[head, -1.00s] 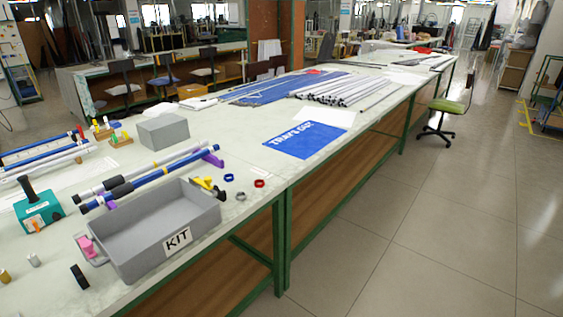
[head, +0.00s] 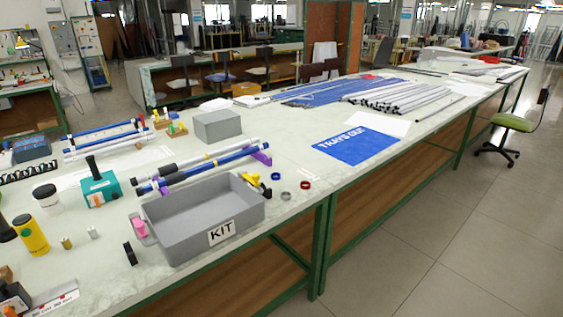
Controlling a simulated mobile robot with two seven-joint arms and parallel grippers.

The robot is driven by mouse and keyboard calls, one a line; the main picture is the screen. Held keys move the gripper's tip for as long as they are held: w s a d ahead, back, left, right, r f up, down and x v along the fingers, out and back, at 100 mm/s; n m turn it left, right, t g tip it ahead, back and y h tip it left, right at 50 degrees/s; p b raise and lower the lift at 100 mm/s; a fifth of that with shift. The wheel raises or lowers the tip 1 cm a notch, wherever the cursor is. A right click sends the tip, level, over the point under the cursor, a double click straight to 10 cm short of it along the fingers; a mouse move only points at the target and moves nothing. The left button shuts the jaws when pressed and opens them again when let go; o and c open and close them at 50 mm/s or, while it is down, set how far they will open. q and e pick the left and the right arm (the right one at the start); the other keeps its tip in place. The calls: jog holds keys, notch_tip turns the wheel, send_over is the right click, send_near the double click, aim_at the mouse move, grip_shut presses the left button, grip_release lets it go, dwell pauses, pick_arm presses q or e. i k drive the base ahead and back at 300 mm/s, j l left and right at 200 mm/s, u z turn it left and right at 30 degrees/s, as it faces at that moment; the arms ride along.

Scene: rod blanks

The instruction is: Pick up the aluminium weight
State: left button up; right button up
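A small silver-grey cylinder (head: 92,232), which looks like the aluminium weight, stands upright on the pale bench top at the front left. A small brass-coloured cylinder (head: 66,243) stands just to its left. Neither of my grippers is in view, and nothing touches the silver-grey cylinder.
A grey KIT tray (head: 240,215) with a pink clamp (head: 139,227) stands to the right. A black block (head: 130,253) lies between. The bench is clear just in front.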

aim_at(91, 230)
jog(key=u, duration=1.35)
jog(key=i+j, duration=0.3)
jog(key=i, duration=0.25)
jog(key=i+j, duration=0.25)
jog(key=i, duration=0.3)
jog(key=i+j, duration=0.3)
jog(key=i, duration=0.25)
jog(key=i+j+z, duration=0.1)
jog(key=i+j, duration=0.2)
jog(key=i, duration=0.25)
